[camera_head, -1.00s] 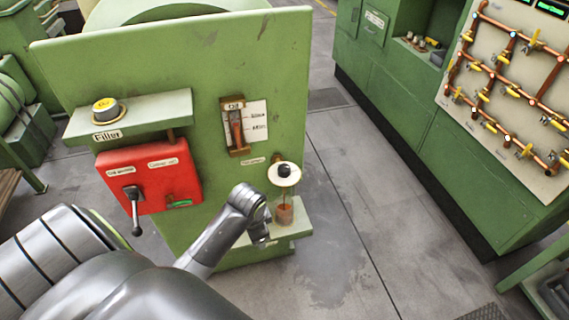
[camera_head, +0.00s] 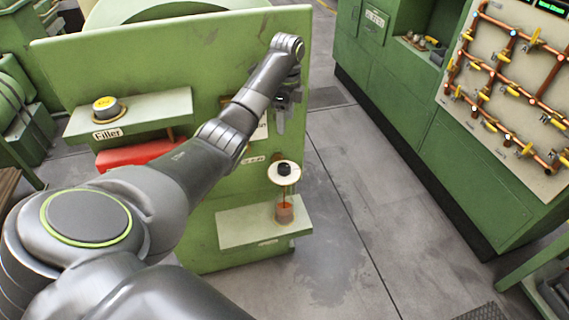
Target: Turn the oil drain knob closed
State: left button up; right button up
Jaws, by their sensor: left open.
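The oil drain knob (camera_head: 284,169) is a small black knob on a round white disc at the right edge of the green machine panel (camera_head: 210,45). A small clear container with orange-red contents (camera_head: 285,212) stands below it on a green shelf (camera_head: 245,228). My left arm reaches across the panel from the lower left. My left gripper (camera_head: 281,122) points down above the knob, apart from it, beside the oil gauge. It is open, though its fingers are small and dark here. The arm hides most of the gauge. My right gripper is out of view.
Green cabinets (camera_head: 410,120) and a pipe board with yellow valves (camera_head: 515,85) stand at right. The grey floor (camera_head: 365,215) between is clear.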

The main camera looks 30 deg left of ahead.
pick_arm(q)
jog(key=b, duration=0.7)
send_over(284, 166)
jog(key=f, duration=0.9)
jog(key=shift+w+f, duration=0.15)
jog(key=shift+w, duration=0.1)
jog(key=f, duration=0.2)
jog(key=f+p, duration=0.1)
jog(key=f, duration=0.1)
jog(key=f+p, duration=0.1)
jog(key=f, duration=0.2)
jog(key=shift+s, duration=0.25)
jog(key=shift+f, duration=0.6)
